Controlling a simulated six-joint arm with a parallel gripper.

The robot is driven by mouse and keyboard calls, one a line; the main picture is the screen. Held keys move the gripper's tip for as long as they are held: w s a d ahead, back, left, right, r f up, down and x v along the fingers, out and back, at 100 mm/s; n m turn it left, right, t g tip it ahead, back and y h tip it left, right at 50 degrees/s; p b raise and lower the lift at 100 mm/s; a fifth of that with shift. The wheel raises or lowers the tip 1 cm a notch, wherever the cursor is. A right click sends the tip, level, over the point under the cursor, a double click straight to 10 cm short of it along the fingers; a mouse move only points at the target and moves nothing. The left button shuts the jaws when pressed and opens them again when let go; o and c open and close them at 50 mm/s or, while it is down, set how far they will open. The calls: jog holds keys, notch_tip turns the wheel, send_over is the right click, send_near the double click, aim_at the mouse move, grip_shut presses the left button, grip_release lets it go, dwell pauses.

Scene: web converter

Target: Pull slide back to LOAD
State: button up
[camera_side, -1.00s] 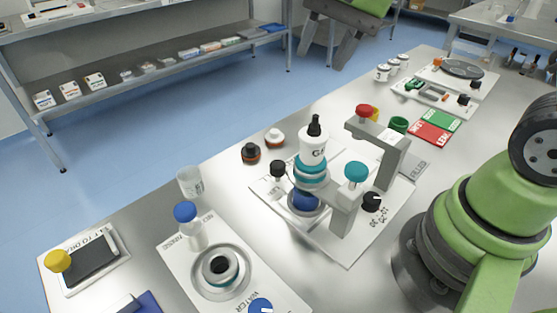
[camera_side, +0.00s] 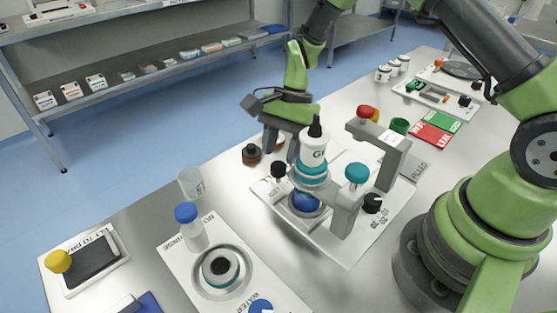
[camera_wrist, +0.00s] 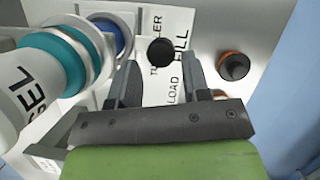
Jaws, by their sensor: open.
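A black round knob (camera_side: 278,169) stands at the left back of the white filling plate (camera_side: 346,258); it also shows in the wrist view (camera_wrist: 160,52). I take it as the slide's handle, though the slide itself is not clear. The word LOAD is printed on the plate beside it in the wrist view. A blue round piece (camera_side: 305,201) sits in a ring under the white GEL bottle (camera_side: 313,150). My gripper (camera_wrist: 162,64) is open and empty. In the wrist view the knob appears between and just beyond its fingertips; contact cannot be told.
The GEL bottle with its teal collar (camera_wrist: 62,55) is close beside my gripper. A grey bracket with a teal knob (camera_side: 356,173) and another with a red knob (camera_side: 367,112) stand to the right. A black-capped jar (camera_side: 251,154) is close on the left.

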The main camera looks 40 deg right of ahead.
aim_at(278, 166)
jog(key=shift+x, duration=1.55)
grip_shut()
jog(key=d, duration=0.7)
jog(key=shift+d, duration=0.3)
grip_release()
